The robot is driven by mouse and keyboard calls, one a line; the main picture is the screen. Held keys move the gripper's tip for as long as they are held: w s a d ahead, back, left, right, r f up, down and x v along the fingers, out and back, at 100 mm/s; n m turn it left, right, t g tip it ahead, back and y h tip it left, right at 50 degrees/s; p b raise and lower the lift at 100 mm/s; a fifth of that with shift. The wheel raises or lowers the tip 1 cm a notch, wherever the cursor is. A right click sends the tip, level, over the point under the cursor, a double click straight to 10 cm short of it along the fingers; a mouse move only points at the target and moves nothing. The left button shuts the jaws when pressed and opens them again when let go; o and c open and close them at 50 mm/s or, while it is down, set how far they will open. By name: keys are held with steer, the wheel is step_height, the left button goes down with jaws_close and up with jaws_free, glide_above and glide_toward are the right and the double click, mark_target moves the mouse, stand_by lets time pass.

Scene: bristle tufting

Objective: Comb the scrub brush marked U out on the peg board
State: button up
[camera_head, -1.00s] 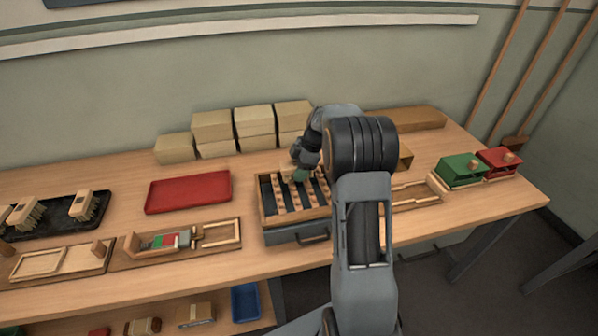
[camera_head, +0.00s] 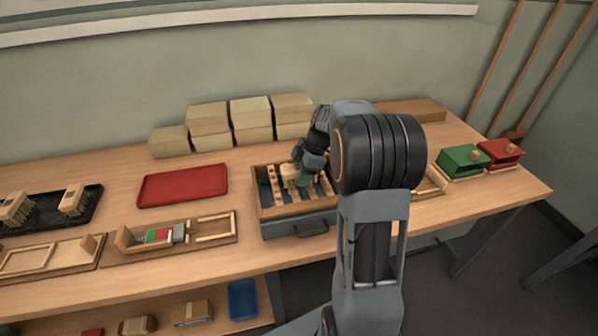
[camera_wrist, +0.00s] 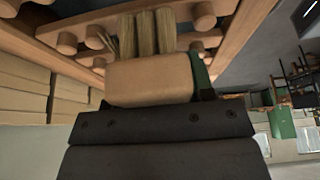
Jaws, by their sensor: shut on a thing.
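A wooden scrub brush block (camera_wrist: 150,80) with pale bristle tufts fills the middle of the wrist view, and my gripper (camera_wrist: 160,115) is shut on it. Its tufts point toward the wooden pegs (camera_wrist: 203,14) and sit among them; I cannot tell how deep they reach. No letter U is readable on the block. In the head view my gripper (camera_head: 302,172) is over the peg board (camera_head: 262,203), a wooden frame with rows of pegs over a dark bed. The held brush (camera_head: 289,169) shows there only in part, beside a green piece.
A red tray (camera_head: 183,186) lies left of the peg board. A black tray (camera_head: 88,207) with other brushes is at the far left. Stacked tan blocks (camera_head: 208,118) stand behind. Green (camera_head: 461,160) and red (camera_head: 499,152) boxes stand at the right.

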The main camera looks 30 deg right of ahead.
steer(key=shift+s+a+b, duration=0.2)
steer(key=shift+s+b, duration=0.15)
steer(key=shift+s, duration=0.65)
steer(key=w+d+p, duration=0.1)
steer(key=w+p, duration=0.1)
steer(key=w, duration=0.5)
steer(key=shift+w+d, duration=0.25)
steer(key=shift+w, duration=0.15)
steer(key=shift+s+a+f+b, duration=0.15)
steer(key=shift+s+b, duration=0.45)
steer(key=shift+s, duration=0.3)
steer(key=shift+s+a+b, duration=0.2)
steer(key=shift+s+b, duration=0.45)
steer(key=shift+s, duration=0.2)
steer(key=shift+s+a+f+b, duration=0.15)
steer(key=shift+s+b, duration=0.45)
steer(key=shift+s, duration=0.3)
steer(key=shift+s+a+r+b, duration=0.15)
steer(key=shift+s+b, duration=0.15)
steer(key=shift+s, duration=0.35)
steer(key=shift+s+a+r+b, duration=0.1)
steer(key=shift+s+b, duration=0.15)
steer(key=shift+s, duration=0.4)
steer(key=w+d+p, duration=0.1)
steer(key=w+p, duration=0.2)
steer(key=w, duration=0.5)
steer(key=shift+d, duration=0.3)
steer(key=shift+r, duration=0.1)
